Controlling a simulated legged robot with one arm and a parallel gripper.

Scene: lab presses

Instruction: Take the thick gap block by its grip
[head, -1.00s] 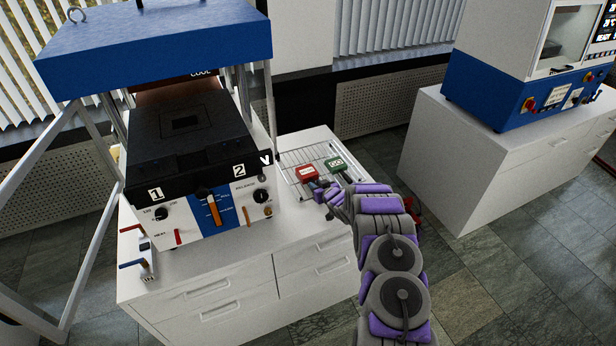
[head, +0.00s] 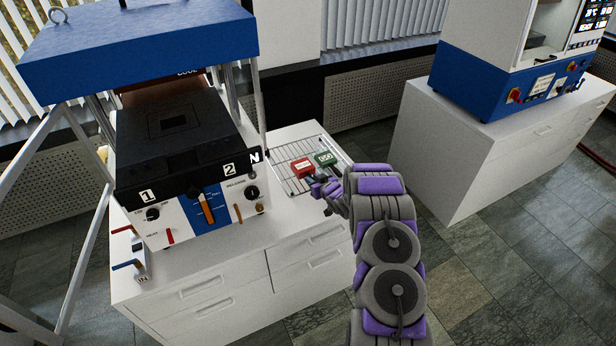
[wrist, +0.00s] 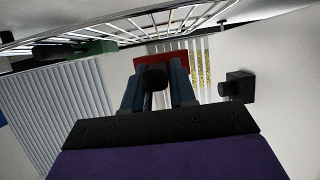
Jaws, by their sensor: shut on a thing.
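A red block (head: 302,168) with a pale label lies on the wire rack beside the press. A green block (head: 327,159) with a pale label lies just behind it to the right. I cannot tell from the labels which is the thick one. My gripper (head: 319,183) is at the near side of the red block. In the wrist view, the blue-grey fingers of my gripper (wrist: 157,78) are shut on the black grip (wrist: 154,77) of the red block (wrist: 173,60). The green block (wrist: 95,47) and its own dark grip (wrist: 52,53) are apart to the left.
The wire rack (head: 292,186) lies on the white cabinet top right of the press (head: 175,150). The press front, with levers and knobs, stands close left of my arm. A second white cabinet (head: 480,150) carries a blue and white machine at the right. Tiled floor lies between.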

